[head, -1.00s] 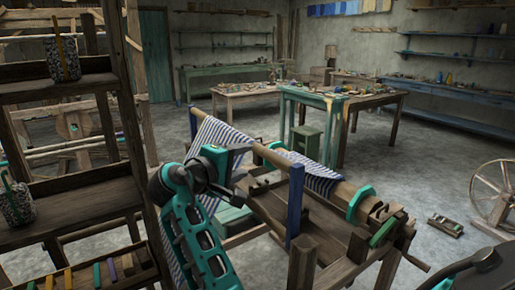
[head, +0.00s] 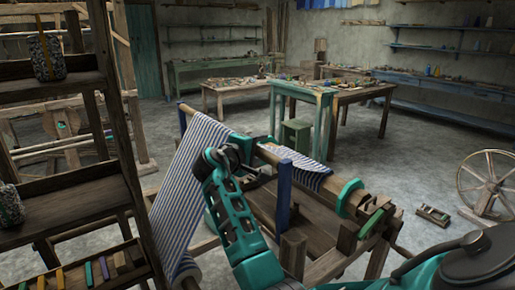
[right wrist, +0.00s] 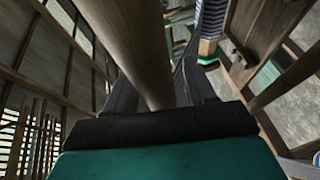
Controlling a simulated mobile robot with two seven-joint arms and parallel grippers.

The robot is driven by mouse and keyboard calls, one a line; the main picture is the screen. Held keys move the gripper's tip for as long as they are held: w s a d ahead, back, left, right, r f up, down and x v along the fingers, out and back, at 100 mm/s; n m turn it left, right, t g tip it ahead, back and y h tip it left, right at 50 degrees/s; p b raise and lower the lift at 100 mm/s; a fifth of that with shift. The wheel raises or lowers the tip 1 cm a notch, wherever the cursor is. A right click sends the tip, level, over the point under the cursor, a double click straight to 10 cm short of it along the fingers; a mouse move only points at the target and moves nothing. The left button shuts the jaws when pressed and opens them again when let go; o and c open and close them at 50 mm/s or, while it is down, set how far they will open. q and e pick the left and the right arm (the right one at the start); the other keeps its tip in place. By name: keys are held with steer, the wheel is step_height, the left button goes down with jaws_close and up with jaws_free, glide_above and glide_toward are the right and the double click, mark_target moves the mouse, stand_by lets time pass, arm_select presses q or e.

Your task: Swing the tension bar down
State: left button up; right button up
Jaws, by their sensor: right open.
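A round wooden bar (head: 302,161), which looks like the tension bar, runs across the upper part of the loom (head: 316,232) at blue posts. Blue-and-white striped cloth (head: 183,195) hangs from its left part. My right gripper (head: 262,145) is at the middle of this bar, partly hidden behind my wrist. In the right wrist view, a thick round bar (right wrist: 130,45) runs lengthwise between the two dark fingers (right wrist: 160,92). The fingers are apart, one on each side of it; contact is unclear. My left gripper is not in view.
A dark wooden shelf rack (head: 75,202) with patterned pots and coloured pieces stands close on the left. A spinning wheel (head: 487,183) stands at right, with a small box (head: 433,214) on the floor beside it. Tables (head: 345,92) stand behind.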

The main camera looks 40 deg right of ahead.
steer(key=shift+c, duration=0.6)
steer(key=c, duration=0.9)
jaws_close()
steer(key=shift+a, duration=0.1)
